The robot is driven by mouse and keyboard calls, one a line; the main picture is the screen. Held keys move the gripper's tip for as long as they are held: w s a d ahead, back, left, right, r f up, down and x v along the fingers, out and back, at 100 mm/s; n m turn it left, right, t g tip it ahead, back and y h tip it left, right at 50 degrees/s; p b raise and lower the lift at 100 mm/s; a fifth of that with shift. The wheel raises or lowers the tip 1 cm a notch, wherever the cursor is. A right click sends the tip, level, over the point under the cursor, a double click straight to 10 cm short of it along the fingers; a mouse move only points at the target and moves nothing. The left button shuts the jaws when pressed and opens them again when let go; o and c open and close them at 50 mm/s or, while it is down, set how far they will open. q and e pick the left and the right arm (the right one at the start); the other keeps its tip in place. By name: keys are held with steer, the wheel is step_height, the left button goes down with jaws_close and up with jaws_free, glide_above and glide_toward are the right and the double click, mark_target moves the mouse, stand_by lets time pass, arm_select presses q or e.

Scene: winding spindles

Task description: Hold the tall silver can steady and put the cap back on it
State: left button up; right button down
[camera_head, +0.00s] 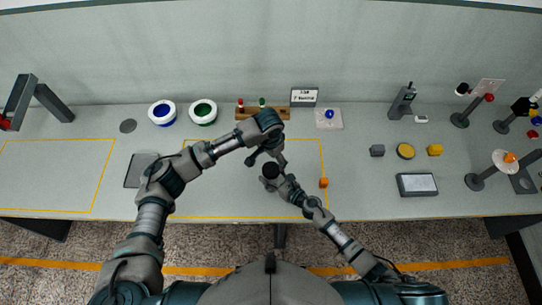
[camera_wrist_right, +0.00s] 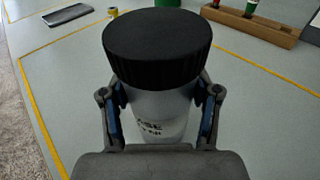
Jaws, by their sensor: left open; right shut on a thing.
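The silver can (camera_wrist_right: 158,118) stands upright in the right wrist view, with dark lettering on its side. The wide black cap (camera_wrist_right: 157,45) sits over its top; whether it is fully seated I cannot tell. In the head view the cap (camera_head: 270,170) hides most of the can. My right gripper (camera_wrist_right: 160,110) is shut on the can's body, one finger on each side. In the head view my right gripper (camera_head: 279,180) comes in from the lower right. My left gripper (camera_head: 264,158) is open, just beyond the cap in the head view, and not seen in the wrist view.
A wooden rack (camera_head: 248,113) with red- and green-topped items stands behind the arms. A dark flat tablet (camera_head: 140,170) lies at left. Blue (camera_head: 162,113) and green (camera_head: 203,112) bowls stand at the back.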

mark_target(271, 169)
arm_select(q)
steer(key=n, duration=0.6)
steer(key=shift+r, duration=0.1)
arm_select(e)
steer(key=shift+f, duration=0.2)
arm_select(q)
steer(key=n, duration=0.5)
steer(key=shift+r+n, duration=0.1)
steer(key=shift+n, duration=0.2)
steer(key=n, duration=0.5)
steer(key=shift+s+a+g+y, duration=0.1)
steer(key=shift+g+y, duration=0.2)
steer(key=n, duration=0.6)
steer(key=shift+a+r, duration=0.1)
steer(key=shift+r, duration=0.05)
steer(key=shift+f, duration=4)
steer(key=shift+c, duration=0.2)
